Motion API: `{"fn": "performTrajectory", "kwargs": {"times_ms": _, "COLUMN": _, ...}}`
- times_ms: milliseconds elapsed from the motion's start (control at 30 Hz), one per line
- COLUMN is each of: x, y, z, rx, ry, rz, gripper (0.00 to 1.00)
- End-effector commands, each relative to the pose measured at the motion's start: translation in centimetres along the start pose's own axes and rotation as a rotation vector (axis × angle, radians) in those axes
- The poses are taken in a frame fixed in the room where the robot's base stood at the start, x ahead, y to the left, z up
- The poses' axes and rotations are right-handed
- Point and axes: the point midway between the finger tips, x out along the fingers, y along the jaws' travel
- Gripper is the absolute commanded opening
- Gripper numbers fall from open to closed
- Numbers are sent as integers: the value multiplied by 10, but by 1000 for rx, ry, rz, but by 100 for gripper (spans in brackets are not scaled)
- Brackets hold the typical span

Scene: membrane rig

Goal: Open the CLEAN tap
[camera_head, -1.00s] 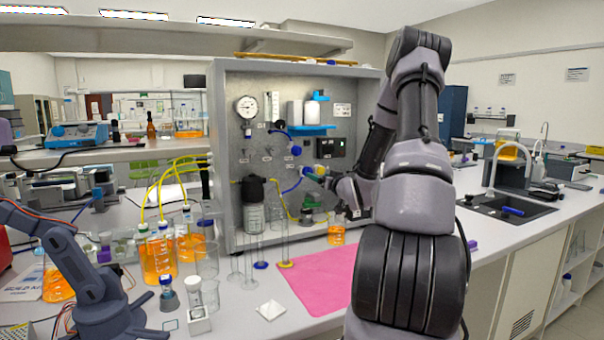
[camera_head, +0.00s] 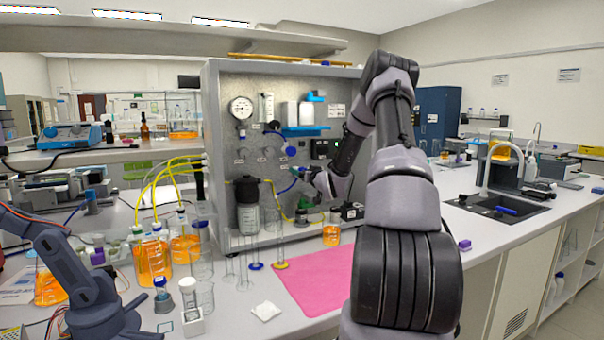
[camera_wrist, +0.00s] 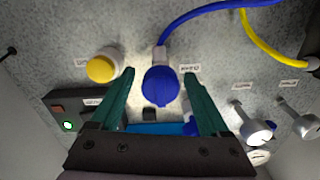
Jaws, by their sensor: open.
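In the wrist view a round blue tap knob (camera_wrist: 160,87) sits between the two green fingers of my gripper (camera_wrist: 158,82), which are open on either side of it. I cannot tell whether either finger touches it. A blue hose runs up and right from its fitting. The small label beside it is too blurred to read, so I cannot confirm it says CLEAN. A round yellow knob (camera_wrist: 102,67) is just left of the left finger. In the head view my gripper (camera_head: 300,172) is at the panel, below another blue knob (camera_head: 291,151); the fingers are barely visible.
The metal panel (camera_head: 227,150) carries a gauge (camera_head: 241,108) and a blue shelf (camera_head: 305,131). Grey metal valves (camera_wrist: 257,132) are right of my gripper in the wrist view.

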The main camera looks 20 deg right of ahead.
Motion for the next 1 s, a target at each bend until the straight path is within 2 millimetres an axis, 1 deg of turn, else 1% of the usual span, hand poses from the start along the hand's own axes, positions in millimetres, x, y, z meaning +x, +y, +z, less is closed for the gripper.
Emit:
{"fn": "performTrajectory", "kwargs": {"times_ms": 67, "x": 0, "y": 0, "z": 0, "rx": 0, "ry": 0, "rz": 0, "gripper": 80}}
{"fn": "performTrajectory", "kwargs": {"times_ms": 100, "x": 0, "y": 0, "z": 0, "rx": 0, "ry": 0, "rz": 0, "gripper": 76}}
{"fn": "performTrajectory", "kwargs": {"times_ms": 167, "x": 0, "y": 0, "z": 0, "rx": 0, "ry": 0, "rz": 0, "gripper": 53}}
{"fn": "performTrajectory", "kwargs": {"times_ms": 200, "x": 0, "y": 0, "z": 0, "rx": 0, "ry": 0, "rz": 0, "gripper": 37}}
{"fn": "performTrajectory", "kwargs": {"times_ms": 267, "x": 0, "y": 0, "z": 0, "rx": 0, "ry": 0, "rz": 0, "gripper": 14}}
{"fn": "performTrajectory", "kwargs": {"times_ms": 300, "x": 0, "y": 0, "z": 0, "rx": 0, "ry": 0, "rz": 0, "gripper": 0}}
{"fn": "performTrajectory", "kwargs": {"times_ms": 467, "x": 0, "y": 0, "z": 0, "rx": -4, "ry": 0, "rz": 0, "gripper": 0}}
{"fn": "performTrajectory", "kwargs": {"times_ms": 667, "x": 0, "y": -1, "z": 0, "rx": -51, "ry": 0, "rz": -1, "gripper": 0}}
{"fn": "performTrajectory", "kwargs": {"times_ms": 867, "x": 0, "y": -2, "z": 0, "rx": -170, "ry": 0, "rz": -2, "gripper": 0}}
{"fn": "performTrajectory", "kwargs": {"times_ms": 1000, "x": 0, "y": -2, "z": 0, "rx": -291, "ry": 0, "rz": -2, "gripper": 0}}
